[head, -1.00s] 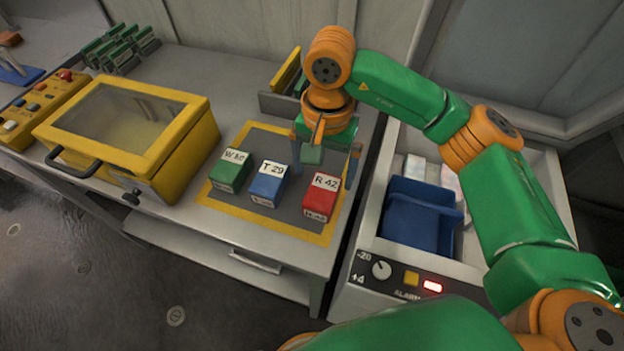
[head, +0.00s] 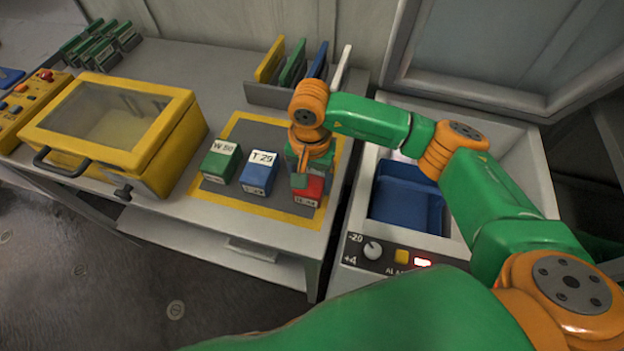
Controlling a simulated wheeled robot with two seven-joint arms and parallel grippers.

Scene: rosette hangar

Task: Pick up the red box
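The red box (head: 309,189) stands at the right end of a row of three boxes on a grey mat with a yellow border (head: 237,207). My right gripper (head: 308,182) is lowered over the red box from above and hides its top label. The fingers are mostly hidden by the wrist, so I cannot tell whether they press on the box. The box appears to rest on the mat. A blue box (head: 259,173) marked T 29 and a green box (head: 221,162) stand to its left. My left gripper is out of view.
A yellow case with a clear lid (head: 113,122) stands left of the mat. A rack (head: 270,97) with upright coloured panels is behind. A blue bin (head: 405,200) sits in the grey cooler-like unit (head: 362,212) at right, with a lit red alarm light.

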